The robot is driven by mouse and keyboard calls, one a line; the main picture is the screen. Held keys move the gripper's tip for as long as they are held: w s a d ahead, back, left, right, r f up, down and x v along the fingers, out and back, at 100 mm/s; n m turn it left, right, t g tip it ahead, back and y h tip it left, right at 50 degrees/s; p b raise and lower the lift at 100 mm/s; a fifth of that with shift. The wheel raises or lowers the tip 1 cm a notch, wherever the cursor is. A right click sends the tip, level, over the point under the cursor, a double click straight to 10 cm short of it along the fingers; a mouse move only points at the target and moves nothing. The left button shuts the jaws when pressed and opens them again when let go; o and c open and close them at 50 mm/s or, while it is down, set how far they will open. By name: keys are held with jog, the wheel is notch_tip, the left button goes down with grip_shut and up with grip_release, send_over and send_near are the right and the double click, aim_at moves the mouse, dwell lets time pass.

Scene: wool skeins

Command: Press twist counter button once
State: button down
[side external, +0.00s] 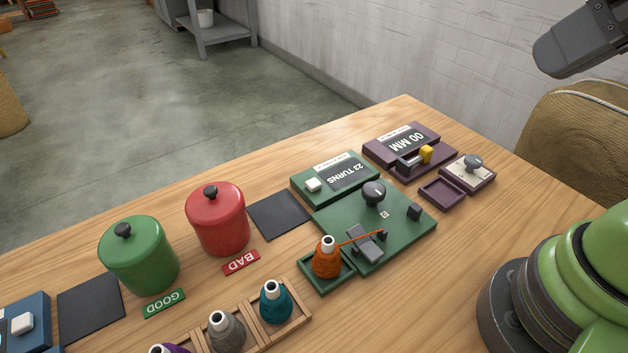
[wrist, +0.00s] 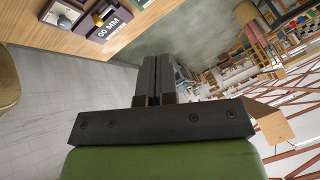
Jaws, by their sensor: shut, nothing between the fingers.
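The twist counter (side external: 335,178) is a green box on the table in the side external view, with a dark display reading 23 TURNS, upside down in the picture. Its button (side external: 313,185) is a pale square at the left end of the top, and nothing touches it. My gripper (wrist: 155,62) shows in the wrist view with its two dark fingers shut together and empty. It is up off the table, well apart from the counter. The counter is not visible in the wrist view.
A green twisting plate (side external: 340,215) with a knob and an orange cone (side external: 326,260) adjoins the counter. A purple gauge (side external: 385,158) reading 00 MM stands to its right. Red (side external: 216,222) and green (side external: 138,258) jars stand left. A cone rack (side external: 290,318) is in front.

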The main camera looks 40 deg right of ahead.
dwell(0.7)
jog(key=n+t, duration=0.2)
jog(key=n, duration=1.3)
send_over(312, 185)
notch_tip(312, 185, down, 17)
jog(key=shift+f, duration=0.15)
jog(key=shift+f, duration=4.35)
jog(key=shift+f, duration=0.4)
